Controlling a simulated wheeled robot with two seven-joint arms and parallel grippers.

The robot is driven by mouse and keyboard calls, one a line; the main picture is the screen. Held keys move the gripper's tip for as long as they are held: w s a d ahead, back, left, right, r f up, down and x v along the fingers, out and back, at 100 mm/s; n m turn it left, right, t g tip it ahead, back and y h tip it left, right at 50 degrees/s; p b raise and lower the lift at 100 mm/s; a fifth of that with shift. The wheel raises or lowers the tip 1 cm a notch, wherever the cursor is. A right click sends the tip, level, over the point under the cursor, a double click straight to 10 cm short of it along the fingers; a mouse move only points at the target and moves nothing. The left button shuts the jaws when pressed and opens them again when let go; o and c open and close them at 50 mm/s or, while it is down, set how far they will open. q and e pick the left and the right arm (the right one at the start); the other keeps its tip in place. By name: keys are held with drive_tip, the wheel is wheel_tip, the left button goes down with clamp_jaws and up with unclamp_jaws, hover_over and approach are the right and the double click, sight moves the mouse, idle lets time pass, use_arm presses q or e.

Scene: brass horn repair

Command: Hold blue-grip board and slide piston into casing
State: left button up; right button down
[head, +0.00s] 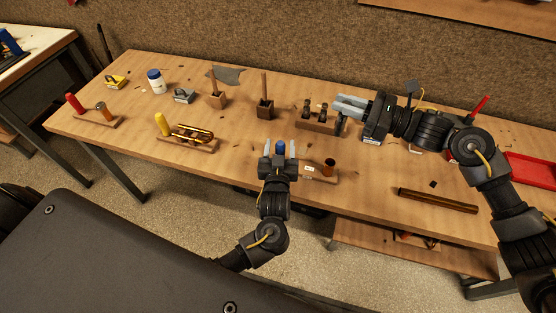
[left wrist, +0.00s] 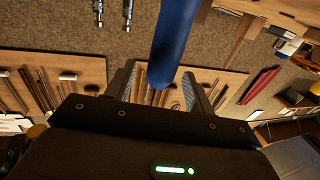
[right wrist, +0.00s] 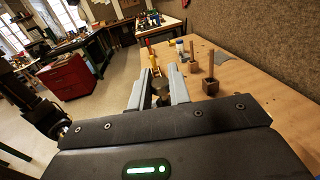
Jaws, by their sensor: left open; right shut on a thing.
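The blue grip (head: 281,147) stands upright at the left end of a small wooden board (head: 316,178). My left gripper (head: 279,154) is open, with its fingers on either side of the grip; the grip also shows between them in the left wrist view (left wrist: 175,42). A brown tubular casing (head: 329,167) stands on the right part of that board. My right gripper (head: 342,104) is shut on a dark piston (right wrist: 160,87), beside the wooden piston rack (head: 314,126). Its lower part is hard to make out. Two other pistons (head: 307,108) stand in the rack.
A yellow-grip board (head: 190,142) and red-grip board (head: 96,118) stand to the left. Two wooden blocks with upright rods (head: 264,90) stand behind. A dark bar (head: 438,200) and a red tray (head: 532,170) lie right. The table front around the blue-grip board is fairly clear.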

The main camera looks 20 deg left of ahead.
use_arm(q)
drive_tip(key=shift+x, duration=1.35)
clamp_jaws()
use_arm(e)
drive_tip(key=shift+d+f+t, duration=0.15)
drive_tip(key=shift+f+t, duration=0.15)
drive_tip(key=shift+f, duration=0.45)
wheel_tip(320, 180, down, 10)
